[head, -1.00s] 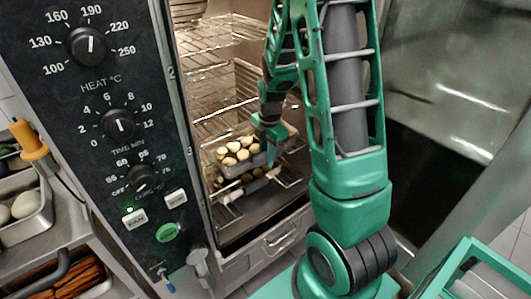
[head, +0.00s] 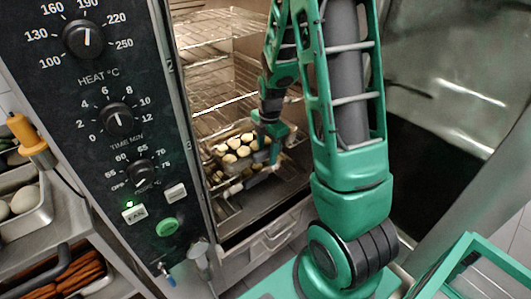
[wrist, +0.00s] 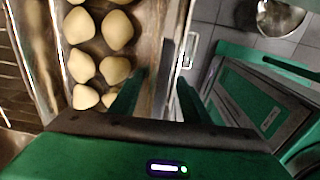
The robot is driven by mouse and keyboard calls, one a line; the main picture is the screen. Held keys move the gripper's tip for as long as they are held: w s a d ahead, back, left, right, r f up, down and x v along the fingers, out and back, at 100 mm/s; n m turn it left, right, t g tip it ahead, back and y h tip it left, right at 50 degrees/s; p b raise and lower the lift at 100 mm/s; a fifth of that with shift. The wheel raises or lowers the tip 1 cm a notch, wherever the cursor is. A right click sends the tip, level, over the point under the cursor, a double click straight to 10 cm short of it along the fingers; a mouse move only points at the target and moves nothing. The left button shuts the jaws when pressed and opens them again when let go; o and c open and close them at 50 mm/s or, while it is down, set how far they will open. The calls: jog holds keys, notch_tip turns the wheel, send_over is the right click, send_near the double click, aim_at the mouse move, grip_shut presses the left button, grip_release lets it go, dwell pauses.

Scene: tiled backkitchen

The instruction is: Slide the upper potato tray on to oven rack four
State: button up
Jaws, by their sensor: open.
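A metal tray of several pale potatoes (head: 238,148) sits low inside the open oven, on or just above a wire rack (head: 232,205); I cannot tell which rack number. In the wrist view the potatoes (wrist: 115,30) lie in the tray at the left. My gripper (head: 272,150) is at the tray's right side in the head view. In the wrist view my gripper's two green fingers (wrist: 160,95) are apart, with the tray's metal side wall (wrist: 150,50) near the left finger. Whether the fingers touch the tray is unclear.
Empty wire racks (head: 205,25) fill the oven above the tray. The control panel (head: 100,120) stands left of the opening. The open oven door (head: 450,80) is at the right. A green frame (head: 475,265) stands at the lower right. A steel bowl (wrist: 280,18) is on the tiled floor.

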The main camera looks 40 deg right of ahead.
jog(key=r, duration=1)
jog(key=shift+s+r, duration=0.25)
jog(key=shift+r, duration=0.05)
notch_tip(320, 180, up, 8)
dwell(0.7)
grip_shut()
dwell(1.2)
